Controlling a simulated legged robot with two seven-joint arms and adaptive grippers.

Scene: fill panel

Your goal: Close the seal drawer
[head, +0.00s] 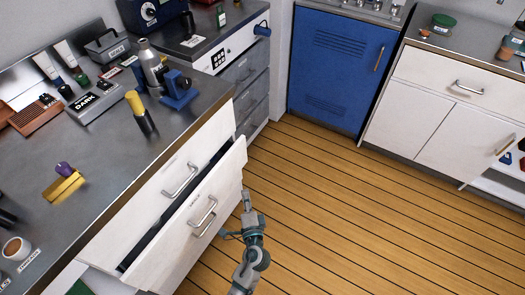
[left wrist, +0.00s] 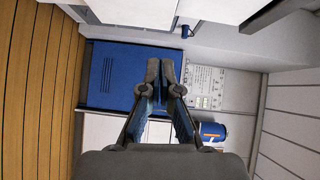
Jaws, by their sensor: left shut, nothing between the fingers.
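A white drawer (head: 222,190) in the left cabinet is pulled out, with a dark gap behind its front. Its front carries a metal handle (head: 204,213); a small label there is too small to read, so I cannot confirm it is the seal drawer. A closer-set white drawer front (head: 165,193) with its own handle (head: 180,180) is above it. My left gripper (head: 247,200) is shut and empty, just right of the open drawer's right end, apart from the handle. Its closed fingers also show in the left wrist view (left wrist: 166,75). My right gripper is not in view.
The metal counter (head: 120,165) holds jars, tools and a yellow block. A blue cabinet door (head: 340,70) stands at the back, white cabinets (head: 435,130) at the right. The wooden floor (head: 350,220) is clear.

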